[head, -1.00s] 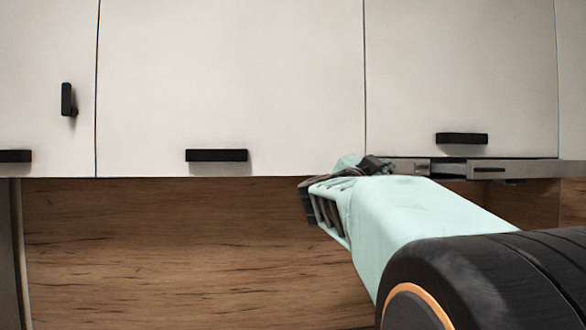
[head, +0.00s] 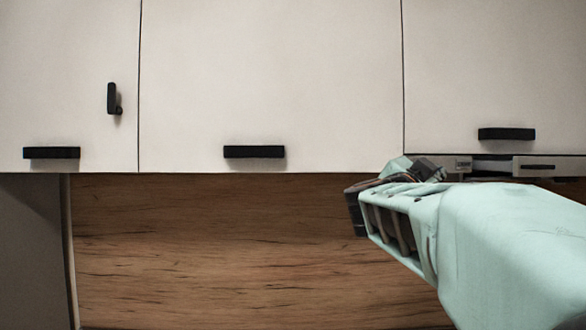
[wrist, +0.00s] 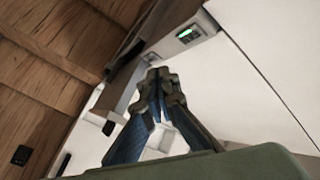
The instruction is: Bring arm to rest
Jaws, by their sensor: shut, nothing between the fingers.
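My arm, in pale mint green, reaches in from the lower right in the head view. Its wrist end is in front of the wood splashback (head: 230,255), just below the white upper cabinets. My gripper shows in the wrist view (wrist: 160,85) with its two dark fingertips together and nothing between them. In the head view the fingers are mostly hidden behind the wrist housing.
White upper cabinet doors (head: 270,80) with black handles (head: 254,152) span the top. A slim hood-like unit (head: 545,167) sits under the right cabinet; a panel with a green display (wrist: 186,33) shows in the wrist view. A grey side panel (head: 30,245) stands at left.

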